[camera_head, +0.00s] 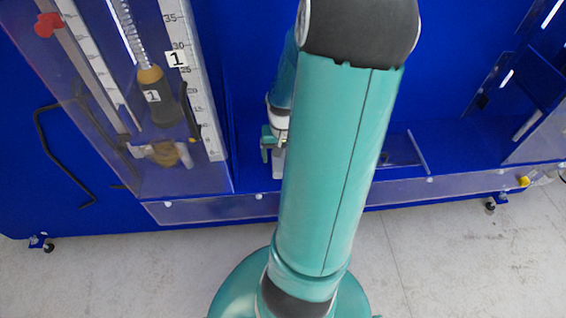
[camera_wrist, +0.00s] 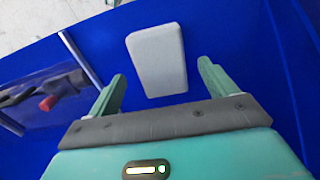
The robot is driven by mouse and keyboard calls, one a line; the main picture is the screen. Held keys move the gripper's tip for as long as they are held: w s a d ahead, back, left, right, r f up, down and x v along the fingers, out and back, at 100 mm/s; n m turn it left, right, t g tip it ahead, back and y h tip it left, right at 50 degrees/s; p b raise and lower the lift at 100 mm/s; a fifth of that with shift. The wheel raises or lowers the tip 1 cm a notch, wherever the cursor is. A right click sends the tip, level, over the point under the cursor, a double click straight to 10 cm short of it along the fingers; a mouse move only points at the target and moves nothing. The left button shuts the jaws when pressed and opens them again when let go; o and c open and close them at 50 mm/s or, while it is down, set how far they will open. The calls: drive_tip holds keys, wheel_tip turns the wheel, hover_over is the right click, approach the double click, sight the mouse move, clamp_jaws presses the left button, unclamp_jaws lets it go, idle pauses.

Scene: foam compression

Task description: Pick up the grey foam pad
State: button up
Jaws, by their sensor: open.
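The grey foam pad (camera_wrist: 157,58) is a pale block lying on the blue surface in the wrist view. It lies ahead of my gripper (camera_wrist: 161,73), roughly in line with the gap between the two green fingers. The fingers are apart and the gap is empty; neither finger visibly touches the pad. In the head view my gripper (camera_head: 274,148) is partly hidden behind my arm. A small pale piece that looks like the pad (camera_head: 278,168) shows just below it, partly covered.
A clear-walled column with a numbered scale (camera_head: 203,110) and a dark weight (camera_head: 163,102) stands left of my gripper. A low clear wall (camera_head: 215,208) runs along the front edge of the blue bench (camera_head: 70,200). A small red part (camera_wrist: 47,103) shows at left in the wrist view.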

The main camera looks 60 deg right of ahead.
sight(283, 161)
drive_tip(key=shift+f, duration=1.35)
drive_tip(key=c, duration=1.1)
drive_tip(key=shift+o, duration=0.2)
drive_tip(key=shift+r, duration=0.1)
wheel_tip(283, 161, up, 10)
drive_tip(key=shift+o, duration=1.1)
drive_tip(key=shift+c, duration=0.8)
